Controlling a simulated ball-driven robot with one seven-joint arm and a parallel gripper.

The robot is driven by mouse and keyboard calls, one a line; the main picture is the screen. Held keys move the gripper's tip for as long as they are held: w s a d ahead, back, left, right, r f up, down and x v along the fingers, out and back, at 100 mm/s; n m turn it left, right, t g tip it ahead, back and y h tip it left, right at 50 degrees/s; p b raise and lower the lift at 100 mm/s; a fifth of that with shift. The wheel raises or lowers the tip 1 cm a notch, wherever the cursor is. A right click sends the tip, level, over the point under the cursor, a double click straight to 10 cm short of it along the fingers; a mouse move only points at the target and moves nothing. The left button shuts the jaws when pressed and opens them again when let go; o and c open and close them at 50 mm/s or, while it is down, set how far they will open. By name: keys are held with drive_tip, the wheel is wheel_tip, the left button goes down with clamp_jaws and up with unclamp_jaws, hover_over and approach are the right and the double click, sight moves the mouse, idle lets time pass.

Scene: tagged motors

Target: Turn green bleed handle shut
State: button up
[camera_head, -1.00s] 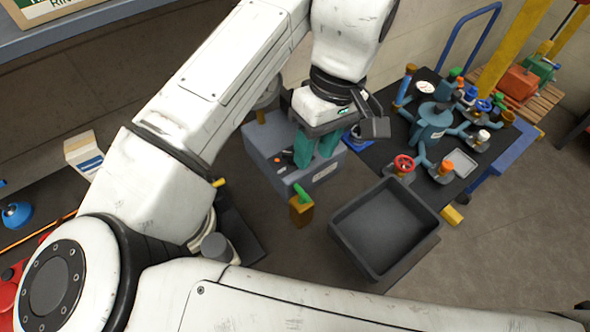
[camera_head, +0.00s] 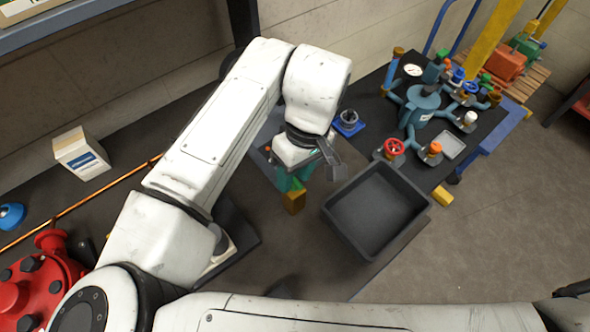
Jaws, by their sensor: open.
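The green bleed handle (camera_head: 297,184) is a short green lever on a brass block (camera_head: 293,203), low in the middle of the head view. My gripper (camera_head: 288,179) points down directly behind and over it, with its teal fingers apart. The fingers overlap the handle in the picture, so most of the handle is hidden. I cannot tell whether the fingers touch it or stand on either side of it. The grey box behind the brass block is mostly covered by my arm and gripper.
A dark open tray (camera_head: 376,208) stands just right of the brass block. Further right, a blue-grey manifold (camera_head: 420,108) carries several coloured valves, including a red handwheel (camera_head: 393,147). A white carton (camera_head: 81,153) and red flanged equipment (camera_head: 38,283) are at left.

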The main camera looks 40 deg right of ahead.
clamp_jaws()
drive_tip(key=shift+m, duration=0.3)
idle(0.3)
drive_tip(key=m, duration=0.3)
drive_tip(key=shift+m+t, duration=0.3)
drive_tip(key=shift+t, duration=0.1)
drive_tip(key=m+b, duration=0.1)
drive_tip(key=m, duration=0.3)
drive_tip(key=shift+s+m+t+h, duration=0.15)
drive_tip(key=shift+m+t+h, duration=0.15)
drive_tip(key=shift+t, duration=0.1)
drive_tip(key=m+b, duration=0.3)
drive_tip(key=m, duration=0.2)
drive_tip(key=shift+s+a+h, duration=0.1)
drive_tip(key=shift+h, duration=0.3)
drive_tip(key=shift+m+t+h+b, duration=0.4)
drive_tip(key=shift+m+b, duration=0.45)
drive_tip(key=shift+m, duration=1.15)
drive_tip(key=shift+r, duration=0.1)
